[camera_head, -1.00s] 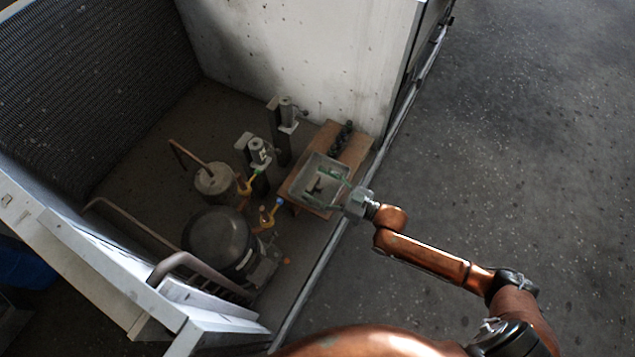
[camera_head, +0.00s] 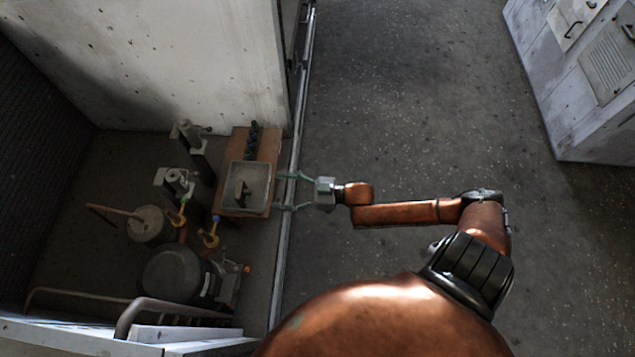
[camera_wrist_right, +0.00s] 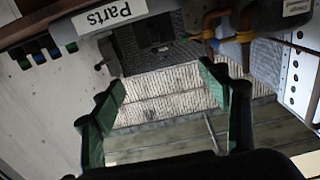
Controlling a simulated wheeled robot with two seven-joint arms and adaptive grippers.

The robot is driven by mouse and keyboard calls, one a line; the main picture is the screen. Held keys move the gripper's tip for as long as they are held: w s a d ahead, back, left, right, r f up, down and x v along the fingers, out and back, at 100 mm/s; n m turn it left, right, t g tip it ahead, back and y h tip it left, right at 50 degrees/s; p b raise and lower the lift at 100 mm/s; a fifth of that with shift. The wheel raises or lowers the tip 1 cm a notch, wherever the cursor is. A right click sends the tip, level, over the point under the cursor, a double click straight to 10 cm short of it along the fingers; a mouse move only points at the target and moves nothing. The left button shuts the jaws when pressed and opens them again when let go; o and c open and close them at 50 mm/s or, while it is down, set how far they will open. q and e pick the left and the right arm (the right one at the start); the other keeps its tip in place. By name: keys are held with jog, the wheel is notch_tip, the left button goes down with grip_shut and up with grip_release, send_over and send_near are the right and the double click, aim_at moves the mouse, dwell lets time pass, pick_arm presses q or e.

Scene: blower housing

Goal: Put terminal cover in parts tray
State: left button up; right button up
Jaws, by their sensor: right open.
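The grey parts tray (camera_head: 260,174) sits on a small wooden stand inside the housing. A dark piece (camera_head: 243,191) lies in the tray, likely the terminal cover, but it is too small to be sure. My right gripper (camera_head: 282,191) is open and empty, just right of the tray, its green fingers pointing left toward it. In the right wrist view the open green fingers (camera_wrist_right: 163,75) have nothing between them. A "Parts" label (camera_wrist_right: 110,14) shows upside down at the top there. My left gripper is out of view.
The wooden stand (camera_head: 268,147) holds a row of dark items (camera_head: 252,140) behind the tray. Valves and a black compressor (camera_head: 170,273) stand left of it. A metal rail (camera_head: 286,235) edges the housing. Floor at right is open, up to a white cabinet (camera_head: 590,85).

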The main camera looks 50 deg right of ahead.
jog(key=s+a+f+m+g+h, duration=0.35)
jog(key=s+f+g+h, duration=0.25)
jog(key=s+f, duration=1.05)
jog(key=s+d+f+m+g+h, duration=0.1)
jog(key=s+d+g+h, duration=0.1)
jog(key=s, duration=1)
jog(key=s+d+f+m+g+h, duration=0.1)
jog(key=s+g, duration=0.5)
jog(key=s, duration=0.7)
jog(key=d+m+h, duration=0.1)
jog(key=d, duration=0.1)
jog(key=shift+s+d+f+g, duration=0.15)
jog(key=shift+s+d+g, duration=0.15)
jog(key=shift+d, duration=0.1)
jog(key=shift+m, duration=0.25)
